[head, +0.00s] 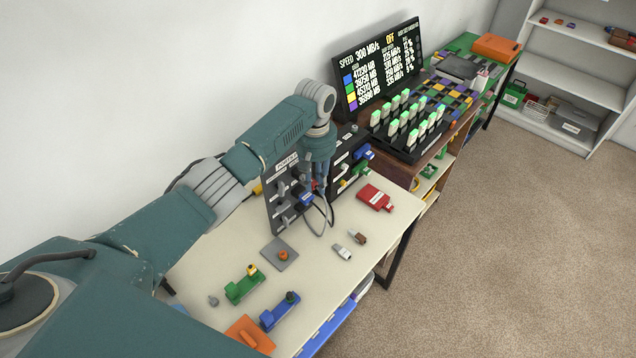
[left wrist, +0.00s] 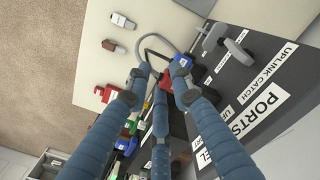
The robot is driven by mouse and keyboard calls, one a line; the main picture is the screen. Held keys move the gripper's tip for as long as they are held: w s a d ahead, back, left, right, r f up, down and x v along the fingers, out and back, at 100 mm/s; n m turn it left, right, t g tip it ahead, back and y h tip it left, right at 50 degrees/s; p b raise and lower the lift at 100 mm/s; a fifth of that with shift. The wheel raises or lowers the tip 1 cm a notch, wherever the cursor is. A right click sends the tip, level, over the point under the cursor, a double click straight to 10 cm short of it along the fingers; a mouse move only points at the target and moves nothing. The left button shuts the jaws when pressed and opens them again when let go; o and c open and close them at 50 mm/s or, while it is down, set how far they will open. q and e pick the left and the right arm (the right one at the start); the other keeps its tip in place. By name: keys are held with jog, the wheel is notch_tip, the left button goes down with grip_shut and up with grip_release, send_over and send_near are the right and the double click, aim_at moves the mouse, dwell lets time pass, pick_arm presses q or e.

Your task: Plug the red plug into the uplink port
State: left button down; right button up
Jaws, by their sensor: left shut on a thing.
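My left gripper (head: 318,186) is at the front of the black ports panel (head: 275,205), pointing down. In the left wrist view its blue fingers (left wrist: 160,78) are closed around the red plug (left wrist: 165,82), which is mostly hidden by them. In the head view only a bit of red shows among the fingers. The panel (left wrist: 232,78) with its "PORTS" and "UPLINK CATCH" labels lies right beside the fingers in the wrist view. Grey catch levers (left wrist: 238,52) stick out from it. The uplink port opening is hidden, so I cannot tell whether the plug touches it. My right gripper is out of view.
A blue plug (head: 306,198) with a grey cable sits at the panel beside the gripper. A red box (head: 375,198) and two small connectors (head: 342,252) lie on the pale table (head: 405,215). Green (head: 242,289) and blue (head: 280,312) switch blocks stand nearer. A screen (head: 378,70) stands behind.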

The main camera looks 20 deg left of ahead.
aim_at(312, 181)
pick_arm(q)
jog(key=shift+w+a, duration=0.25)
jog(key=shift+a, duration=0.45)
jog(key=c, duration=1.4)
grip_release()
jog(key=shift+a, duration=0.1)
jog(key=shift+c, duration=0.2)
jog(key=shift+r+p, duration=0.55)
jog(key=shift+r, duration=1.95)
